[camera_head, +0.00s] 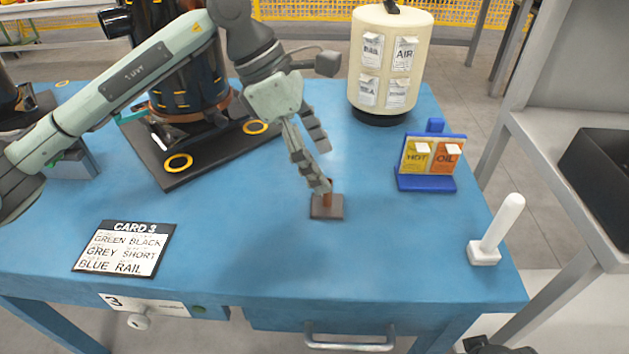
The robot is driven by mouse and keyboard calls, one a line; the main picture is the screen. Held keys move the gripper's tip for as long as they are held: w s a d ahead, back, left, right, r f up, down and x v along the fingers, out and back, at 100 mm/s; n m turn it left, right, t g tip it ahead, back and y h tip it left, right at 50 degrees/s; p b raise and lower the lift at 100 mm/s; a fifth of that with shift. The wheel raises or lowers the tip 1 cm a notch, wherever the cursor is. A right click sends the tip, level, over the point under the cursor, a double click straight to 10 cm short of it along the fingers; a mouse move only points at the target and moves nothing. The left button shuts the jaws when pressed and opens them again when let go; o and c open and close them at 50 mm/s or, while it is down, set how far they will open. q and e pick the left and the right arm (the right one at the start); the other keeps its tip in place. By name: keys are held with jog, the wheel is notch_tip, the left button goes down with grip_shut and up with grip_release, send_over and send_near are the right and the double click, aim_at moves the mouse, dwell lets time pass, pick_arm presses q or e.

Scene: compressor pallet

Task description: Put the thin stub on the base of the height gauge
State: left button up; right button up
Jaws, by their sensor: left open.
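A small brown upright stub (327,199) stands on a dark square plate (326,212) in the middle of the blue table; it may be the thin stub. My left gripper (325,168) is open above it, with one fingertip at the stub's top and partly covering it. Whether they touch, I cannot tell. A white post on a square white foot (484,252) stands near the table's right front corner. It may be the height gauge, but I see no scale on it.
A dark machine on a black plate (210,160) fills the back left. A card (124,248) lies front left. The front middle is clear.

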aim_at(327, 204)
pick_arm(q)
jog(key=shift+w+a+f+y, duration=0.15)
jog(key=shift+a+f+y, duration=0.15)
jog(key=shift+a+f, duration=0.2)
jog(key=shift+f, duration=0.35)
jog(key=p+x, duration=0.1)
jog(key=x, duration=0.5)
jog(key=shift+w+d+f, duration=0.1)
jog(key=shift+w+f, duration=0.05)
jog(key=shift+f, duration=0.2)
pick_arm(e)
notch_tip(327, 204, down, 2)
jog(key=shift+w+f, duration=0.1)
pick_arm(q)
jog(key=shift+c, duration=0.7)
jog(key=c, duration=1.3)
pick_arm(e)
jog(key=shift+a, duration=0.15)
